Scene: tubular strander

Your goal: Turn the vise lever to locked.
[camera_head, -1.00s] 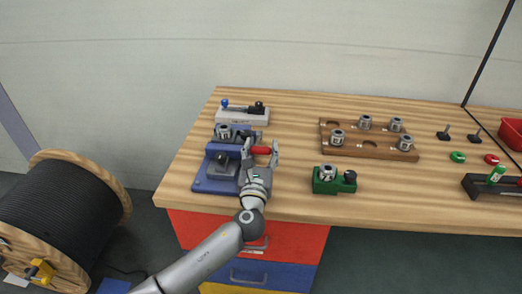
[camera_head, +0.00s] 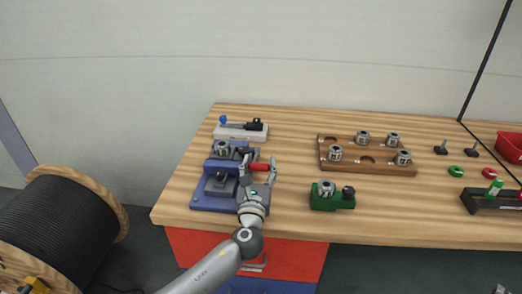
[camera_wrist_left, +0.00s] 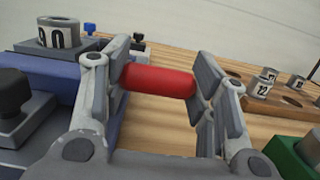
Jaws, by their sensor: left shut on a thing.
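The blue vise (camera_head: 200,199) stands at the left end of the workbench, with a round metal piece (camera_head: 221,148) at its back part. That piece, with dark marks on it, also shows in the left wrist view (camera_wrist_left: 59,32). The vise lever has a red handle (camera_head: 257,167) on the vise's right side, lying roughly level. My left gripper (camera_head: 260,164) is shut on the red handle, one finger at each end. In the left wrist view the handle (camera_wrist_left: 158,81) spans between the finger pads. A small grey part at the bottom right edge may be my right gripper (camera_head: 500,289).
A pale fixture (camera_head: 232,132) with a blue knob stands behind the vise. A green block (camera_head: 322,203) holding a metal piece is to the right. A wooden rack (camera_head: 350,170) with several metal pieces lies farther right. Bare bench lies between the gripper and the rack.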

